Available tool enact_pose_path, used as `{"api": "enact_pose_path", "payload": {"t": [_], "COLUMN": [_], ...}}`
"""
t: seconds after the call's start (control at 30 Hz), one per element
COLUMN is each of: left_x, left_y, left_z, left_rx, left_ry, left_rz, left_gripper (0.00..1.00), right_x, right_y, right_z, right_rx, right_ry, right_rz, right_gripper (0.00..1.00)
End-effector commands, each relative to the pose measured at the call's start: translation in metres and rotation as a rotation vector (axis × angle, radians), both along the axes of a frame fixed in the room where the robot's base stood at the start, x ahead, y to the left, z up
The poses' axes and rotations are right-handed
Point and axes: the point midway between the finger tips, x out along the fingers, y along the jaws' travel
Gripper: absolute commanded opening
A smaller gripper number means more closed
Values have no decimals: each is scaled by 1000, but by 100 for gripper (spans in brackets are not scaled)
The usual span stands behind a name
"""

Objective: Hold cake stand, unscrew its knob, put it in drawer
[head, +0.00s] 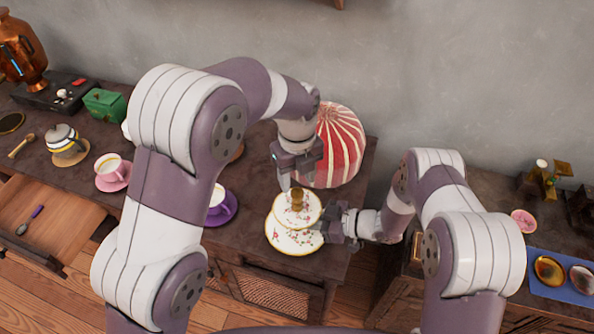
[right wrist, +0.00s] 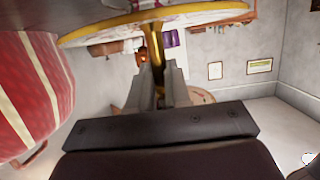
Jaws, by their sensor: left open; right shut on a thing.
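The two-tier cake stand (head: 293,240), white with flowers and gold rims, stands on the dark cabinet top. Its brownish-gold knob (head: 297,197) sits at the top of the upper plate. My left gripper (head: 294,183) is open, pointing down at the knob from just above; I cannot tell whether its fingers touch it. My right gripper (head: 330,222) reaches in from the right and is shut on the stand's stem between the plates. In the right wrist view its fingers close on the gold stem (right wrist: 155,45).
A red-and-white striped lidded piece (head: 340,145) stands close behind the cake stand. A purple cup (head: 217,205) is left of it, partly behind my left arm. A pink cup (head: 110,168), a green box (head: 104,105) and a striped pot (head: 62,140) stand further left.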

Motion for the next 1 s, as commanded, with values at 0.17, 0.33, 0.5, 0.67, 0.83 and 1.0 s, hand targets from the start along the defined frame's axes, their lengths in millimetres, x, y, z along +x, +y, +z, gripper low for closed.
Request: {"api": "enact_pose_path", "payload": {"t": [0.17,0.33,0.5,0.67,0.83,1.0], "left_x": [-1,0,0,0,0,0], "left_y": [1,0,0,0,0,0], "left_z": [-36,-60,-67,-67,-67,-67], "left_rx": [2,0,0,0,0,0], "left_ry": [4,1,0,0,0,0], "left_rz": [1,2,3,3,3,61], "left_gripper": [52,52,52,52,0,0], "right_x": [0,0,0,0,0,0], "right_y": [0,0,0,0,0,0], "right_z": [0,0,0,0,0,0], "right_rx": [0,0,0,0,0,0], "right_ry": [0,0,0,0,0,0], "right_rz": [0,0,0,0,0,0], "right_gripper": [0,0,0,0,0,0]}}
